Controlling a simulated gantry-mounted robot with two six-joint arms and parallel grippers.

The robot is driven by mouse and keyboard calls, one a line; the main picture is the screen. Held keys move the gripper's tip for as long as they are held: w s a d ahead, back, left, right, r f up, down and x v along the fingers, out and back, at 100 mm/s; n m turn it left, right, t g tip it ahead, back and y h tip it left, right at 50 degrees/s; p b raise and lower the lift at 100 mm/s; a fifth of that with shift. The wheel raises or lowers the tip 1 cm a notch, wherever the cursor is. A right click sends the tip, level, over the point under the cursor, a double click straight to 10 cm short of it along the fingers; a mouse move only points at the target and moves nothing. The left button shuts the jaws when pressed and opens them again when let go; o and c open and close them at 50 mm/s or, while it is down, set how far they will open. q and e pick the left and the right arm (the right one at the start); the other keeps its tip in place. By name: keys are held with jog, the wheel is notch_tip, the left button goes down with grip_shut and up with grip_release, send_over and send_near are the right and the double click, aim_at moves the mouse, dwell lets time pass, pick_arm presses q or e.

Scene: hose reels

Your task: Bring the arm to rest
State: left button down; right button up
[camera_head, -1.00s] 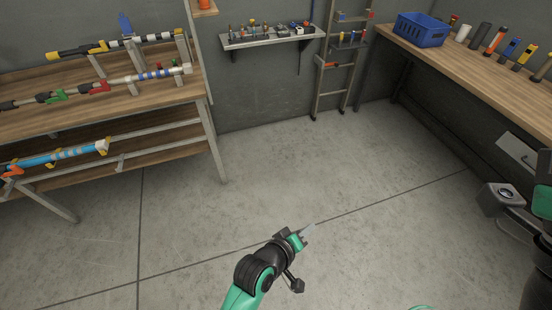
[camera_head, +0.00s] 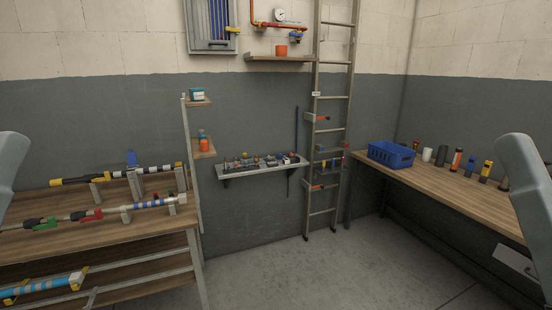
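Neither gripper shows in the head view now. A grey rounded part of mine (camera_head: 10,172) stands at the left edge, and another one of mine (camera_head: 525,190) stands at the right edge. My arms below these are out of the picture, so what the grippers hold is hidden.
A wooden workbench (camera_head: 60,250) with nozzles and poles is at left. A wooden bench (camera_head: 440,190) at right bears a blue crate (camera_head: 391,155) and several cylinders. Between them are a small shelf (camera_head: 255,168) and a ladder (camera_head: 330,120). The middle floor (camera_head: 345,275) is clear.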

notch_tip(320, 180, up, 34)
jog(key=p, duration=3)
